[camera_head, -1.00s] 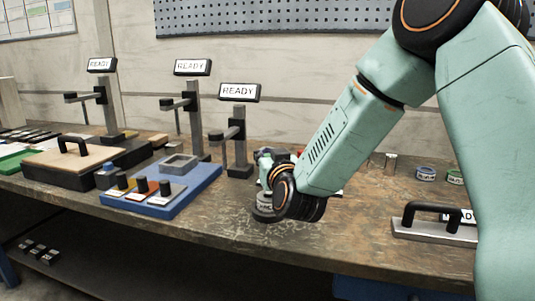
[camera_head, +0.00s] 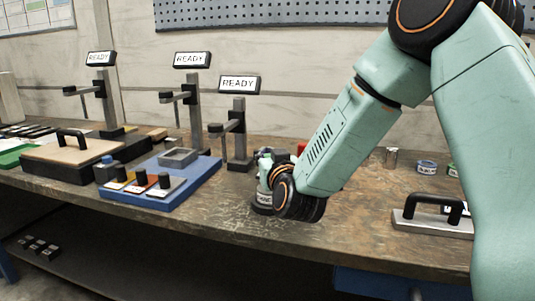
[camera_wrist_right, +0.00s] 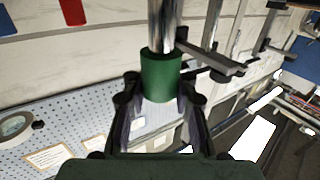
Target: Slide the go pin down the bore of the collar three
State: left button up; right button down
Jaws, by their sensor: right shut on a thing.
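My right gripper (camera_head: 266,168) is low over the bench near its front edge, partly hidden behind its own dark wrist. In the right wrist view, its two fingers (camera_wrist_right: 160,100) are shut on the green grip (camera_wrist_right: 160,78) of the go pin. The pin's bright metal shaft (camera_wrist_right: 163,25) sticks out beyond the grip. A grey round piece with a label (camera_head: 264,199), perhaps collar three, stands on the bench just below my right gripper. The label is too small to read. Whether the pin tip is in a bore cannot be seen. My left gripper is out of view.
Several stands with READY signs (camera_head: 239,84) rise behind and left. Bare bench (camera_head: 345,220) lies between.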

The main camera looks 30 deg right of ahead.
jog(key=shift+f+b, duration=0.9)
jog(key=shift+f, duration=0.45)
jog(key=c, duration=1)
grip_release()
jog(key=v, duration=0.7)
jog(key=shift+s, duration=0.25)
jog(key=shift+a, duration=0.1)
